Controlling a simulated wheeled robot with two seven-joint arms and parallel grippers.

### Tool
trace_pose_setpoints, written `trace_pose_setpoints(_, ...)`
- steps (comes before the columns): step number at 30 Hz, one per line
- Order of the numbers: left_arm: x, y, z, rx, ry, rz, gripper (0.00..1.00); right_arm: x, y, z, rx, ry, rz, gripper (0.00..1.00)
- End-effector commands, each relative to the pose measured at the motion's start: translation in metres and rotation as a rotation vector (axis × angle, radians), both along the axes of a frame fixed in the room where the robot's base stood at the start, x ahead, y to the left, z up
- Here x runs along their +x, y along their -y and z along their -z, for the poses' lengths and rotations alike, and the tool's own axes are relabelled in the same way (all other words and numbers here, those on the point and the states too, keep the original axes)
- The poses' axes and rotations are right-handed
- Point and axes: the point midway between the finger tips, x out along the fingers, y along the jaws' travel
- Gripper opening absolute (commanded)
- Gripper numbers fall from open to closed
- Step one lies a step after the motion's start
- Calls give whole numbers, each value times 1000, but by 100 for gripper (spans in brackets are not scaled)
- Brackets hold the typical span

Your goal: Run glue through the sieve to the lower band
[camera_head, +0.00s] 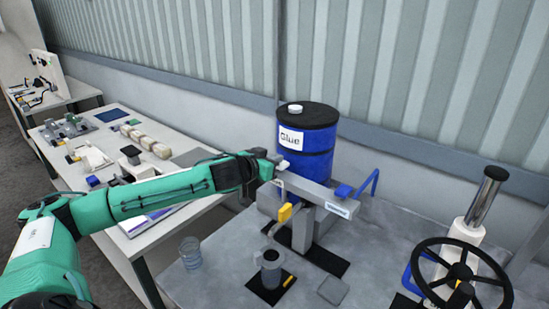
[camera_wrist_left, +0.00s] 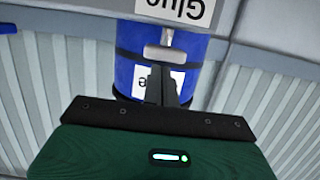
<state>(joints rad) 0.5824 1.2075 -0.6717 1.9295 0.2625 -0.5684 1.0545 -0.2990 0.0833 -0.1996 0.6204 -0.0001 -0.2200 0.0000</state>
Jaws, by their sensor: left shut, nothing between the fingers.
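A blue drum (camera_head: 306,162) with a black lid and a "Glue" label stands at the back of the grey bench. It also shows upside down in the left wrist view (camera_wrist_left: 128,72). My left gripper (camera_head: 280,160) is shut and empty in front of the drum. In the left wrist view, its fingertips (camera_wrist_left: 162,72) are just short of a pale T-shaped handle (camera_wrist_left: 166,44); I cannot tell whether they touch it. A grey metal cup (camera_head: 271,268) stands on a black mat below a yellow lever (camera_head: 285,212). I cannot tell which part is the sieve. My right gripper is out of view.
A grey stand with a labelled horizontal body (camera_head: 318,196) and a blue lever (camera_head: 368,184) stands before the drum. A clear beaker (camera_head: 190,252) is at the bench's left, a black handwheel (camera_head: 462,270) at right. A white table (camera_head: 122,160) holds small items.

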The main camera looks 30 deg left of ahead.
Motion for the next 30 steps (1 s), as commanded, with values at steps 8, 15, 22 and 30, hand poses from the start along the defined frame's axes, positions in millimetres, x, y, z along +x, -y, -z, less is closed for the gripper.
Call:
trace_pose_setpoints(8, 0, 0, 2, 1, 1, 0, 0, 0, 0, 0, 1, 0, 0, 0)
trace_pose_setpoints(15, 0, 0, 11, -1, 0, 1, 0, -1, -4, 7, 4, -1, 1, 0)
trace_pose_setpoints(22, 0, 0, 22, -2, -1, 0, 0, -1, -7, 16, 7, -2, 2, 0)
trace_pose_setpoints(30, -1, 0, 23, -1, -3, 1, 0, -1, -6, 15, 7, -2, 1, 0)
